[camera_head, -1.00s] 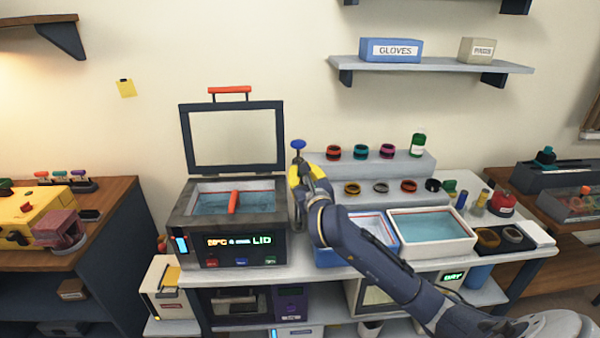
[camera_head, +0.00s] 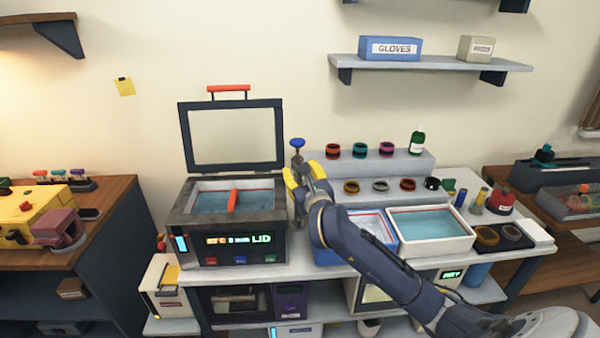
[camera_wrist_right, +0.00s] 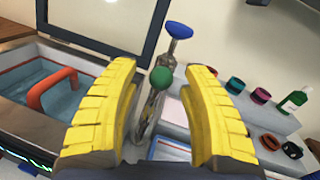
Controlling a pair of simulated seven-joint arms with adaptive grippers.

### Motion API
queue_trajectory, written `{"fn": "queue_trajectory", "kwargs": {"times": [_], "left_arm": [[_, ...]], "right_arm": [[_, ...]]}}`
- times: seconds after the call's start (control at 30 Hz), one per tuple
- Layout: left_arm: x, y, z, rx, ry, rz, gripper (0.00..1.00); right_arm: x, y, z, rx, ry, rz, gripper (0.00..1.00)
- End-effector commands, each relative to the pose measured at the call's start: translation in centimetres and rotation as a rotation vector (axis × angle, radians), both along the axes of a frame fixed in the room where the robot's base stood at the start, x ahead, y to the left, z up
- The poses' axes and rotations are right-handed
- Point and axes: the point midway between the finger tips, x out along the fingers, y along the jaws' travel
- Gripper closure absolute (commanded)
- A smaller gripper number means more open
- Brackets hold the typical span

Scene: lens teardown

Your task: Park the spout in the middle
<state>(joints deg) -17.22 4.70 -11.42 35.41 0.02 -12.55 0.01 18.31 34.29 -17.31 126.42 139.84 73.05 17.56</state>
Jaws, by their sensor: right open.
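A metal tap with a blue knob (camera_head: 297,143) on top stands between the open-lidded bath (camera_head: 240,222) and the white and blue basins. In the right wrist view the blue knob (camera_wrist_right: 179,30) is at the upper middle, with a green ball (camera_wrist_right: 161,80) below it. The spout (camera_wrist_right: 150,112) seems to be the grey metal part beneath the green ball, partly hidden. My right gripper (camera_head: 306,174) is open, its yellow fingers (camera_wrist_right: 160,105) framing the green ball in that view. I cannot tell whether they touch it. My left gripper is not in view.
The bath has a red handle (camera_head: 232,200) inside and its lid (camera_head: 235,136) stands up behind. A blue-rimmed basin (camera_head: 372,228) and a white basin (camera_head: 432,228) with water stand at right. A stepped rack (camera_head: 410,165) with several rings is behind them.

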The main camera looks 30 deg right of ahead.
Motion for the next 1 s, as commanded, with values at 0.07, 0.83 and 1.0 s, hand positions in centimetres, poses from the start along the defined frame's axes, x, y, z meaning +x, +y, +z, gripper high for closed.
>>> {"fn": "queue_trajectory", "kwargs": {"times": [0.07,0.83,1.0], "left_arm": [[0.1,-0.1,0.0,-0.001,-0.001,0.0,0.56],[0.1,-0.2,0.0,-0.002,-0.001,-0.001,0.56],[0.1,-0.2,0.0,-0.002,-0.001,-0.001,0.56]], "right_arm": [[-1.0,0.3,0.0,0.0,0.0,0.002,0.54],[-10.8,2.7,-0.1,0.002,0.002,0.002,0.54],[-11.0,2.8,-0.1,0.002,0.003,0.0,0.54]]}}
